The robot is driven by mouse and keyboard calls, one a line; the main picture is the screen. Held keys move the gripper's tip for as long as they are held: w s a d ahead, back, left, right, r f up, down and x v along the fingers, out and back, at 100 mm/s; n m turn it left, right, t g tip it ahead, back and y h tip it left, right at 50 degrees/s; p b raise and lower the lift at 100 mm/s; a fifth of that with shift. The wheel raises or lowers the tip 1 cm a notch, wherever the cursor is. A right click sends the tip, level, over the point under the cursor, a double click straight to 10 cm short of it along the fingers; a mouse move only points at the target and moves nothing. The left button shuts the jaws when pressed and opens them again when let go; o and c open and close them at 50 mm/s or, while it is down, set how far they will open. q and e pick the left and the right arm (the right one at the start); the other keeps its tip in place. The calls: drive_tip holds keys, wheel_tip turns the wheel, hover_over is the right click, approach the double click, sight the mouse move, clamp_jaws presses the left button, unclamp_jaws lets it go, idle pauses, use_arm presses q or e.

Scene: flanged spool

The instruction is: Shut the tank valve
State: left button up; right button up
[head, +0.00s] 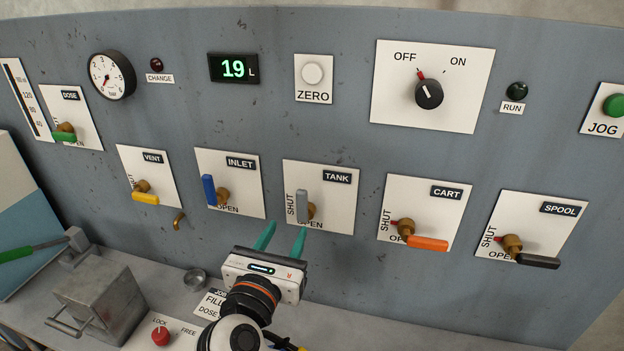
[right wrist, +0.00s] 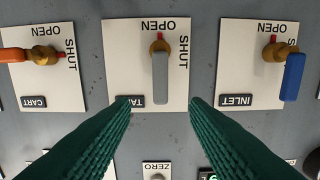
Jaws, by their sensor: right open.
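The tank valve's grey handle (head: 302,205) points straight up from its brass hub on the white TANK plate (head: 335,210). In the right wrist view, which is upside down, the handle (right wrist: 160,78) hangs from the hub, and a small red mark on the hub faces OPEN. SHUT is printed beside the valve, on the left in the head view. My right gripper (head: 286,228) is open and empty, just below and in front of the TANK plate. In the wrist view its green fingers (right wrist: 160,103) lie either side of the handle's line, seemingly short of it. My left gripper is out of view.
The inlet valve's blue handle (head: 208,189) points up to the left. The cart valve's orange handle (head: 428,243) sticks out to the right. A brass spout (head: 179,221) and a metal cup (head: 195,279) are lower left; a grey metal box (head: 100,300) stands on the bench.

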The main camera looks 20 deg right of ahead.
sight(301, 199)
drive_tip(key=w+d+p, duration=0.1)
drive_tip(key=w, duration=0.1)
drive_tip(key=w+d+r, duration=0.1)
drive_tip(key=shift+w+d+r+p, duration=0.15)
drive_tip(key=shift+w+d+p, duration=0.05)
drive_tip(key=shift+w+p, duration=0.2)
drive_tip(key=x, duration=0.3)
drive_tip(key=shift+w+d+p, duration=0.2)
drive_tip(key=shift+d+p, duration=0.05)
drive_tip(key=shift+p, duration=0.15)
drive_tip(key=shift+x, duration=0.85)
drive_tip(key=shift+w, duration=0.15)
drive_tip(key=shift+w+d, duration=0.1)
drive_tip(key=shift+d+f, duration=0.1)
drive_tip(key=shift+f, duration=0.1)
drive_tip(key=shift+c, duration=0.3)
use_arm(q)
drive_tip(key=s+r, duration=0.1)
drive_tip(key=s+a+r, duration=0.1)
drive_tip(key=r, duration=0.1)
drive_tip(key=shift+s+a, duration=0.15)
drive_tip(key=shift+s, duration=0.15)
use_arm(e)
clamp_jaws()
